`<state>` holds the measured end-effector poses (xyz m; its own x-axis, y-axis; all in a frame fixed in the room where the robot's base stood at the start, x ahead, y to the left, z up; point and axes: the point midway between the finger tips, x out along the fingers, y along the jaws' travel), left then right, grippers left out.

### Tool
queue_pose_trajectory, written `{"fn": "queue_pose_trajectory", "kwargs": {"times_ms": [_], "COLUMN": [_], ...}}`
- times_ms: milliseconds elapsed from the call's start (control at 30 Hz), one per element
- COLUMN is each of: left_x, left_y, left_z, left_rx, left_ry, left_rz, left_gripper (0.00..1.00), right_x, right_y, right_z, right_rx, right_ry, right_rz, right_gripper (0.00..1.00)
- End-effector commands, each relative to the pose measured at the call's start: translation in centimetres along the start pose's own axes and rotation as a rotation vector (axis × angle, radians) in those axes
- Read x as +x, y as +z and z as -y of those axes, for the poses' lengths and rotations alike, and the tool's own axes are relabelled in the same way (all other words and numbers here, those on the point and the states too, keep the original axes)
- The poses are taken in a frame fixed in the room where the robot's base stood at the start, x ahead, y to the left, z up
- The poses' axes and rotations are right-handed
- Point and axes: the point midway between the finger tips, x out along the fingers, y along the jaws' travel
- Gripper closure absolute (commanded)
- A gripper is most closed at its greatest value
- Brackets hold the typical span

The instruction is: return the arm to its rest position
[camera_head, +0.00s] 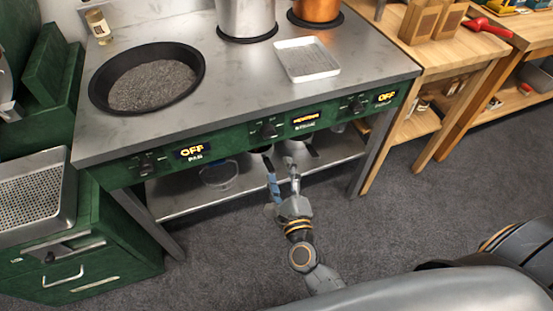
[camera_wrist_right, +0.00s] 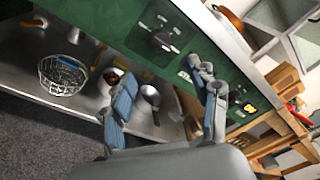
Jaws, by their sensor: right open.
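My right gripper (camera_head: 283,175) is open and empty, with its two fingers spread apart. In the head view it is in front of the stove's green control panel (camera_head: 225,145), low and close to the lower shelf. In the right wrist view the open gripper (camera_wrist_right: 155,80) shows its blue finger pads, with nothing held between them. The green panel also shows there (camera_wrist_right: 150,40), behind the fingers. Whether the fingers touch the stove or shelf cannot be told. My left gripper is not in view.
The steel stove top (camera_head: 235,85) holds a black pan (camera_head: 97,92) of dark grains, pots and a white tray (camera_head: 307,62). The shelf below holds a wire basket (camera_wrist_right: 62,88) and a ladle (camera_wrist_right: 151,95). A wooden table (camera_head: 455,60) stands right. Grey floor (camera_head: 400,220) lies clear in front.

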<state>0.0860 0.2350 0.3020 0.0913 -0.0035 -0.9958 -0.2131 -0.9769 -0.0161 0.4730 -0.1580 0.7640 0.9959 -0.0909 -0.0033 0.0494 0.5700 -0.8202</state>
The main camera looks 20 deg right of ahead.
Motion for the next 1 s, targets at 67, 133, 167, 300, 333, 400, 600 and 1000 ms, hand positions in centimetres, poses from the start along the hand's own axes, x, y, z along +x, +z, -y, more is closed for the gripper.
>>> {"fn": "queue_pose_trajectory", "kwargs": {"times_ms": [67, 133, 167, 300, 333, 400, 600, 1000], "left_x": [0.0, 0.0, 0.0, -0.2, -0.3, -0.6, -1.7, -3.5], "left_y": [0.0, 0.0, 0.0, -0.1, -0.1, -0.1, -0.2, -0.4], "left_z": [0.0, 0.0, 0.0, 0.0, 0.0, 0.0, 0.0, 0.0], "left_rx": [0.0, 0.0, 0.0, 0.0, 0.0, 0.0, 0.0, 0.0], "left_ry": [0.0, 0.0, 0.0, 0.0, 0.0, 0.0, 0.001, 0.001], "left_rz": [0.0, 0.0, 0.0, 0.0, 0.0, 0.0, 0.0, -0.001], "left_gripper": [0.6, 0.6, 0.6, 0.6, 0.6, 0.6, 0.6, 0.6], "right_x": [0.0, 0.0, 0.0, -0.1, -0.3, -0.9, -5.9, -26.6], "right_y": [0.0, 0.0, 0.0, -0.5, -0.8, -2.0, -8.6, -26.2], "right_z": [0.0, 0.0, 0.0, -1.4, -2.3, -5.2, -16.8, -28.9], "right_rx": [0.0, 0.0, 0.0, -0.062, -0.102, -0.237, -0.804, -1.683], "right_ry": [0.0, 0.0, 0.0, 0.035, 0.058, 0.132, 0.473, 1.187], "right_rz": [0.0, 0.0, 0.0, 0.002, 0.005, 0.016, 0.133, 0.692], "right_gripper": [0.4, 0.4, 0.4, 0.4, 0.4, 0.4, 0.4, 0.4]}}
